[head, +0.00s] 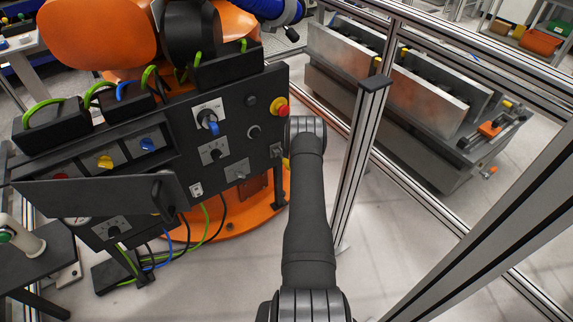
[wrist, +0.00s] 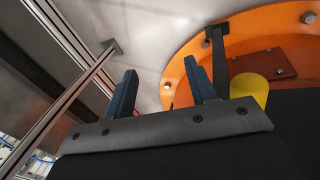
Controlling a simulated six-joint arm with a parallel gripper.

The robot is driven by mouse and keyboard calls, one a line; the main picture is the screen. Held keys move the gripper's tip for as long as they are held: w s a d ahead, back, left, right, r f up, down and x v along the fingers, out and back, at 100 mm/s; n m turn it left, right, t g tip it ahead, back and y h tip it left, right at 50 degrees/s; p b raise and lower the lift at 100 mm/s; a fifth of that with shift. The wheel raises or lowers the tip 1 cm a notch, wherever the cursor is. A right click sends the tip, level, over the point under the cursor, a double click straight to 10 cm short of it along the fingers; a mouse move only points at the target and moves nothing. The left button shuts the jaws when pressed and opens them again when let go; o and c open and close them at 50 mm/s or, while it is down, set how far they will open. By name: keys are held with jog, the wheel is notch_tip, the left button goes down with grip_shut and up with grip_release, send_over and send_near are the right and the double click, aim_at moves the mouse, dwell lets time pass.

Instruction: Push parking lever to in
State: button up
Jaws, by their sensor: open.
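A black control panel (head: 232,152) stands at the left in the head view. A blue-handled lever (head: 209,122) sits on a white plate near its upper middle; its lettering is too small to read, so I cannot tell for sure that it is the parking lever. In the wrist view my gripper (wrist: 160,66) is open, with two blue fingers apart and nothing between them. The gripper does not show in the head view, where my arm reaches up to the panel's right edge. No lever shows between the fingers.
A red and yellow button (head: 280,107) sits at the panel's upper right, near my arm. A black flap (head: 95,203) juts out at the lower left. An orange base (head: 225,222) shows below the panel, also in the wrist view (wrist: 178,78). A metal frame post (head: 361,140) stands at the right.

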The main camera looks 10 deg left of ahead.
jog(key=s+d+f+n+t+y, duration=0.3)
jog(key=f+n+t+y, duration=0.2)
jog(key=f+n+t, duration=0.25)
jog(key=s+a+r+n+t+y, duration=0.2)
jog(key=s+r+n+t+y, duration=0.3)
jog(key=s+y, duration=0.55)
jog(key=shift+m+g+h, duration=0.65)
jog(key=shift+h, duration=0.2)
jog(key=x, duration=0.5)
jog(key=r+x, duration=0.1)
jog(key=x, duration=0.9)
jog(key=shift+s+a+r, duration=0.15)
jog(key=shift+a+r, duration=0.05)
jog(key=shift+a, duration=0.3)
grip_shut()
